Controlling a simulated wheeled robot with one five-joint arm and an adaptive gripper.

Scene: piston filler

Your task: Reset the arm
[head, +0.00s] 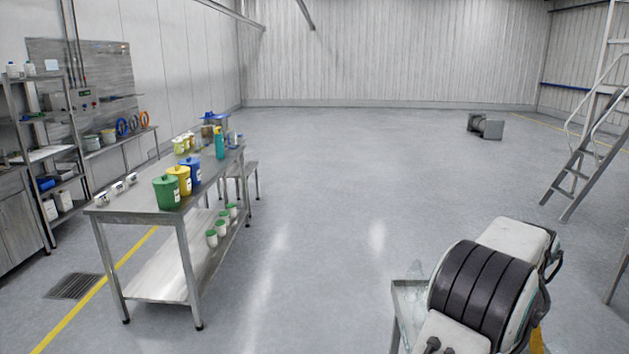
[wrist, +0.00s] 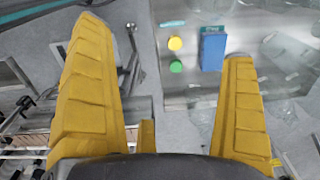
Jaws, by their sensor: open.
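My gripper (wrist: 165,95) shows in the wrist view as two yellow ribbed fingers spread wide apart, with nothing between them. Beyond the fingers, seen from above, a grey metal surface (wrist: 195,95) bears a yellow round thing (wrist: 175,43), a green round thing (wrist: 176,66) and a blue box-like thing (wrist: 212,50). They stand apart from the fingers. In the head view, my arm's white and black links fill the lower right; the fingers cannot be made out clearly there.
A steel table (head: 130,207) at left holds green (head: 166,192), yellow (head: 180,180) and blue (head: 191,171) containers. Shelving (head: 22,130) stands along the left wall. A stair ladder (head: 580,160) is at right, and a grey block (head: 485,127) lies farther back. The middle floor is clear.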

